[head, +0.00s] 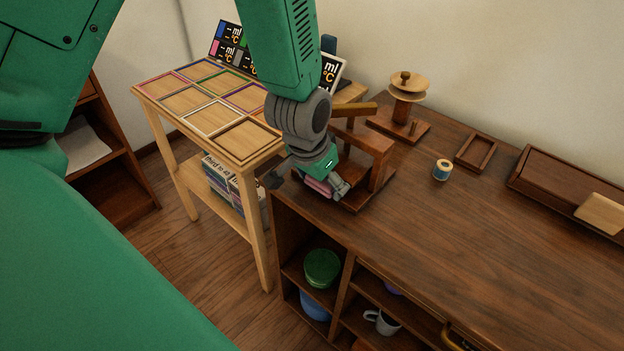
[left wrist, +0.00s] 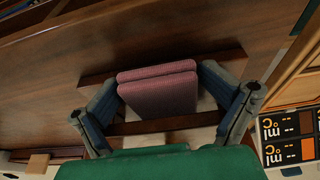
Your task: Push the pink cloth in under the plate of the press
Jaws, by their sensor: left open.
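The pink cloth (head: 319,187) is a folded pad at the front left of the dark wooden press (head: 378,162), which stands on the cabinet top near its left end. My left gripper (head: 308,182) points down over the cloth, with its fingers open. In the left wrist view the folded cloth (left wrist: 158,92) lies between the two spread fingers of the gripper (left wrist: 160,78). A dark bar (left wrist: 165,125) crosses between the cloth and my palm. My arm hides part of the press, and I cannot make out its plate clearly. My right gripper is in neither view.
A light wooden stand (head: 190,122) with coloured frames is left of the cabinet. A spindle with discs (head: 405,95), a tape roll (head: 442,170), a small tray (head: 476,152) and a long box (head: 570,185) stand on the cabinet top (head: 470,240). Its front right is clear.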

